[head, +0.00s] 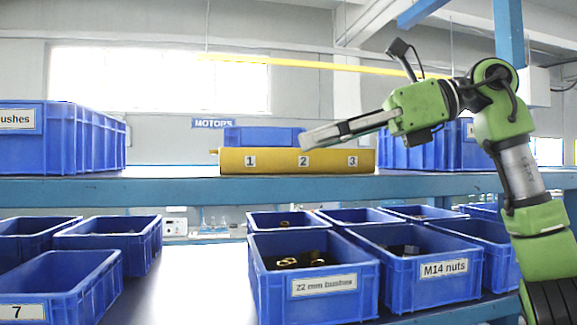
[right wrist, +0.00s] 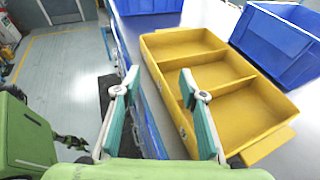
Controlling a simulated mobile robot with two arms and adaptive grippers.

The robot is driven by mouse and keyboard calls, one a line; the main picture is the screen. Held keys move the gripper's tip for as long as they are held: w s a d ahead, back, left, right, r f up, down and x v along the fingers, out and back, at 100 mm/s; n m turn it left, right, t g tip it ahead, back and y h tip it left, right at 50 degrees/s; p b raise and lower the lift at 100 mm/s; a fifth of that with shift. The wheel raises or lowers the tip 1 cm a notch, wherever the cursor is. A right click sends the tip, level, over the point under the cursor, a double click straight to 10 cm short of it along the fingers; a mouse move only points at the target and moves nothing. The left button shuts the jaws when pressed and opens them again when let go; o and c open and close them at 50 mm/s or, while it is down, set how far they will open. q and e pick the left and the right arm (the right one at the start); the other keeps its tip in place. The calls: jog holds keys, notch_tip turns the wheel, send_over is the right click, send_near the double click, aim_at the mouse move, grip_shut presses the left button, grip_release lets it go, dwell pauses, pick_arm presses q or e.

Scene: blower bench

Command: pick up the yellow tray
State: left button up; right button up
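The yellow tray (head: 290,169) sits on the upper shelf in the head view, its long front marked 1, 2 and 3. In the right wrist view the tray (right wrist: 152,62) is seen from above with three empty compartments. My right gripper (head: 305,142) reaches in from the right, in front of the tray at its upper edge in the picture. In the right wrist view its two fingers (right wrist: 158,84) are spread apart with nothing between them. The right finger overlaps the tray's near wall in the picture; I cannot tell if it touches.
A blue bin (head: 264,136) stands behind the tray. Larger blue bins stand left (head: 90,140) and right (head: 440,152) on the shelf (head: 160,187). Bare shelf lies either side of the tray. Several blue bins, including M14 nuts (head: 410,290), fill the level below.

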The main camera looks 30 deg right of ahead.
aim_at(291, 161)
jog(key=shift+x, duration=1.05)
jog(key=x, duration=0.2)
jog(key=shift+a+p, duration=0.4)
jog(key=shift+w+f, duration=0.1)
jog(key=shift+d, duration=0.1)
jog(key=c, duration=1)
pick_arm(q)
jog(key=shift+s+r, duration=0.1)
jog(key=shift+r, duration=0.4)
pick_arm(e)
grip_shut()
